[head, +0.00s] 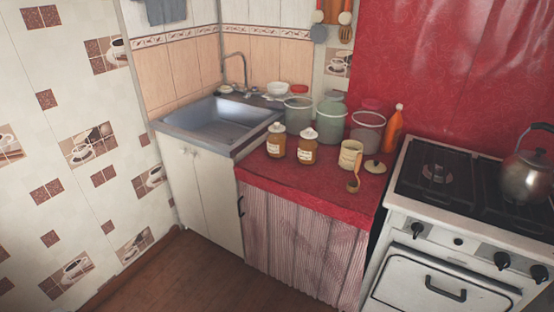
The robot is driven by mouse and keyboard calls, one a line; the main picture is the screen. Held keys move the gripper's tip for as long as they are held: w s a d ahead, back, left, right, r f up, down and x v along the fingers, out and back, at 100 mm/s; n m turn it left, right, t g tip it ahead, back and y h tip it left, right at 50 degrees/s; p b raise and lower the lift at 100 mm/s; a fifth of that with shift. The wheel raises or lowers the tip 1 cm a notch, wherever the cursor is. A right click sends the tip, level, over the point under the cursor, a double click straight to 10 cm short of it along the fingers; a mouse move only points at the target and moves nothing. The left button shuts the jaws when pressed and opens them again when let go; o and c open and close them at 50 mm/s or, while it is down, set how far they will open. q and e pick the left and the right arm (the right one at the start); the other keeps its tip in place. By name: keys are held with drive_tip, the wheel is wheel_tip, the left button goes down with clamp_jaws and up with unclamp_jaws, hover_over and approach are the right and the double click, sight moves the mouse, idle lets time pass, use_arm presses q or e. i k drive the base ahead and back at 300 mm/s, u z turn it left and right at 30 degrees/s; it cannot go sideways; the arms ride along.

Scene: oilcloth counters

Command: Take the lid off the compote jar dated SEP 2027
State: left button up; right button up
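Two compote jars stand upright on the red oilcloth counter (324,178), side by side near its sink end. The left jar (276,146) is amber with a white label and a pale lid (278,128) on it. The right jar (306,152) is amber with a white label and a pale lid (309,132) on it. The label print is too small to read, so I cannot tell which is dated SEP 2027. Neither of my grippers is in view.
A cream pot (350,153) with a ladle-like utensil in front and a round lid (375,167) stand to the right. Large canisters (331,120) and an orange bottle (393,130) stand behind. The sink (222,123) is left; the stove (440,200) with a kettle (531,152) is right. The counter's front strip is clear.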

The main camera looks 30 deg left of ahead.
sight(309, 133)
drive_tip(key=u, duration=2.45)
drive_tip(key=i, duration=1.7)
drive_tip(key=z, duration=2.45)
